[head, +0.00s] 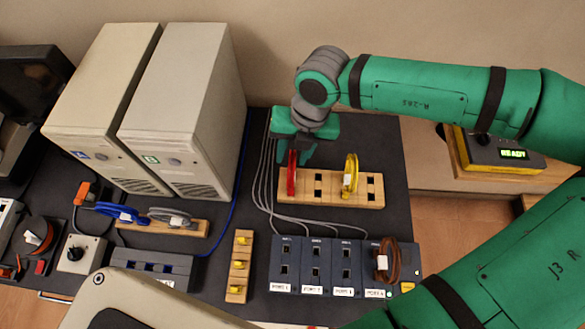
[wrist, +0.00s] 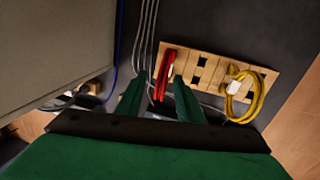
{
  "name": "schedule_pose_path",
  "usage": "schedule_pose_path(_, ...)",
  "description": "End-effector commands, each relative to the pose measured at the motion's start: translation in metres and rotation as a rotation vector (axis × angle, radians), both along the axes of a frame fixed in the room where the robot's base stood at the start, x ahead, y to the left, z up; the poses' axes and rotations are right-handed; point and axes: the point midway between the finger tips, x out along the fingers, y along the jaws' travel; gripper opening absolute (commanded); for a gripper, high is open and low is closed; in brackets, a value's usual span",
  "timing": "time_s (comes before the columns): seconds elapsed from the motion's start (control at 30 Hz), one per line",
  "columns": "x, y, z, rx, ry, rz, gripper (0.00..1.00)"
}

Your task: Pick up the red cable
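The red cable (head: 291,176) is a coil standing upright at the left end of a light wooden slotted rack (head: 330,198). In the wrist view the red cable (wrist: 162,72) shows between and just beyond my fingertips, nearer the right finger. My green gripper (head: 300,153) is above and just behind the red cable in the head view. In the wrist view my gripper (wrist: 158,82) has its two fingers apart, with no grip on the cable visible. Whether a finger touches the cable is unclear.
A yellow cable (head: 350,176) stands in the same rack, right of the red one. Grey wires (head: 262,175) run down left of the rack. Two beige computer towers (head: 185,110) stand to the left. A port panel (head: 315,262) with a brown cable (head: 387,260) lies in front.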

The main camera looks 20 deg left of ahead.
Motion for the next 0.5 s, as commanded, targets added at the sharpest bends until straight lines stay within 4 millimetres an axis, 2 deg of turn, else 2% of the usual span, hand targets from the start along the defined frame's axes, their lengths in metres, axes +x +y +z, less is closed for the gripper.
schedule_pose_path(0.23,-0.003,0.002,-0.016,-0.001,0.002,0.000,0.34)
schedule_pose_path(0.5,-0.009,0.005,-0.052,0.000,0.002,0.000,0.34)
